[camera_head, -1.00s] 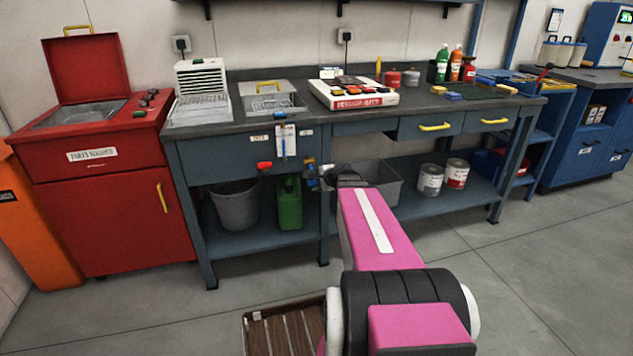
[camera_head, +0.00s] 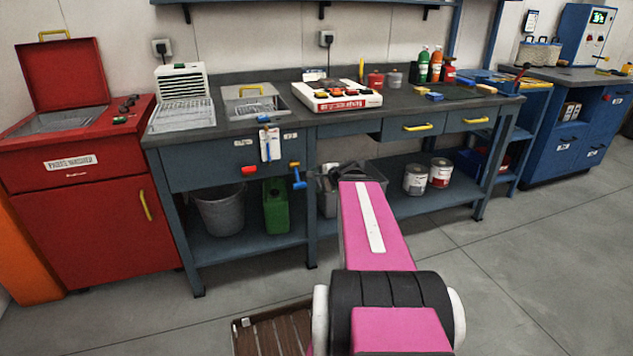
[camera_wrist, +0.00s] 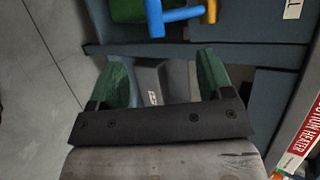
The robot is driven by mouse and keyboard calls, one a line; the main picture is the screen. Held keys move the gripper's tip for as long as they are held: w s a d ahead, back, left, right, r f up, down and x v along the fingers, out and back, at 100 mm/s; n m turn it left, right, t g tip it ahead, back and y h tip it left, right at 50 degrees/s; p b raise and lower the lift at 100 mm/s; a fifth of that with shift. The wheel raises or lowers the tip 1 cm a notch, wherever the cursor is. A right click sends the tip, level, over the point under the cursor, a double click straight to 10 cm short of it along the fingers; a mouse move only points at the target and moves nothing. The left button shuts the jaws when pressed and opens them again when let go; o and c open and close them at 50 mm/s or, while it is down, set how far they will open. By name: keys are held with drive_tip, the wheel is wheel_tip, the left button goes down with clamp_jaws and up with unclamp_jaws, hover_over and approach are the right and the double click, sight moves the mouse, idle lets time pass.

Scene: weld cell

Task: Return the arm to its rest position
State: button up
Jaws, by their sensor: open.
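My arm (camera_head: 370,235), pink with a white stripe, reaches forward from the bottom of the head view toward the front of the workbench. In the head view its far end and my gripper are hidden behind the pink link. In the wrist view my gripper (camera_wrist: 163,78) shows two green fingers spread apart on a dark bar. A dark grey surface with a small label shows between them, and I see nothing gripped.
The workbench (camera_head: 230,165) stands ahead, with an induction heater (camera_head: 338,101) on top. Blue (camera_head: 299,180) and orange handles hang at its front. A grey bin (camera_head: 328,200) and green can (camera_head: 276,206) are below. A red washer (camera_head: 95,215) stands left. Floor at right is clear.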

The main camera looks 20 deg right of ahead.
drive_tip(key=s+a+f+n+g+h, duration=0.5)
drive_tip(key=s+a+f+n+g, duration=0.5)
drive_tip(key=s+a+f+n, duration=0.3)
drive_tip(key=a+f+n, duration=0.1)
drive_tip(key=n, duration=0.1)
drive_tip(key=shift+s+a+f+n+g, duration=0.15)
drive_tip(key=shift+s+a+n+g, duration=0.15)
drive_tip(key=shift+s+a, duration=0.1)
